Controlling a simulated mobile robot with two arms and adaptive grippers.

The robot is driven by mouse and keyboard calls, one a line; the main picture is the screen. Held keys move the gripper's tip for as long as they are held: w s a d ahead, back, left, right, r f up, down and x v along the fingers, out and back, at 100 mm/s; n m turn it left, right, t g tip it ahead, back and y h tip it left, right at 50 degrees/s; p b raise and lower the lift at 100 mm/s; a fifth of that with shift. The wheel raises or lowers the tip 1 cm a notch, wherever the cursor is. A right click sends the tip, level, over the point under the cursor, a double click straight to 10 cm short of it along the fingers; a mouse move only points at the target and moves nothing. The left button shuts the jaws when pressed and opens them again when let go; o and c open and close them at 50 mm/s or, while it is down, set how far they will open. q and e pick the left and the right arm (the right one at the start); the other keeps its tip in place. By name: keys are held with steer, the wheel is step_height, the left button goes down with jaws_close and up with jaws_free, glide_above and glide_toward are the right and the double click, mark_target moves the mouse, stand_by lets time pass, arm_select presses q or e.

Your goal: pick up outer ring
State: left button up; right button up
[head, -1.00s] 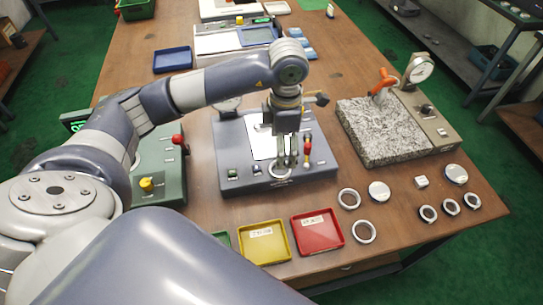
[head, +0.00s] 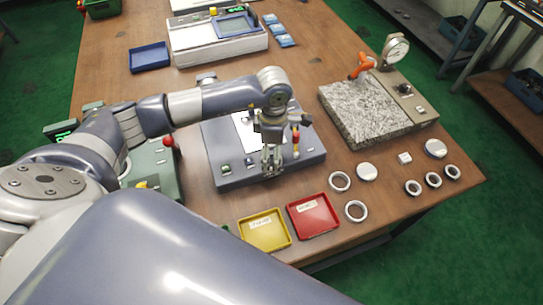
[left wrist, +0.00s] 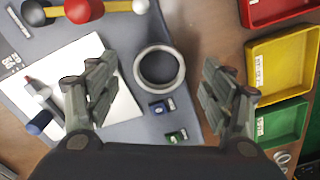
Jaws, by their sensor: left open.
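The outer ring, a grey metal ring (left wrist: 160,67), lies flat on the grey fixture plate (left wrist: 205,22) in the left wrist view. In the head view my gripper hides it. My left gripper (head: 271,172) points down over the front of the grey fixture (head: 235,180). In the left wrist view the left gripper (left wrist: 160,88) is open and empty. Its fingers stand apart on either side of the ring in the picture, and I see no contact. My right gripper is not in view.
A white sheet (left wrist: 115,100) and red-knobbed parts (left wrist: 80,12) are beside the ring. Yellow (head: 264,231) and red (head: 313,216) trays stand in front of the fixture. Several loose rings (head: 340,181) lie to the right, near a granite stand (head: 375,110).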

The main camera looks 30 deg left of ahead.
arm_select(q)
steer(key=shift+f, duration=1.1)
steer(key=c, duration=1.2)
steer(key=shift+r, duration=0.1)
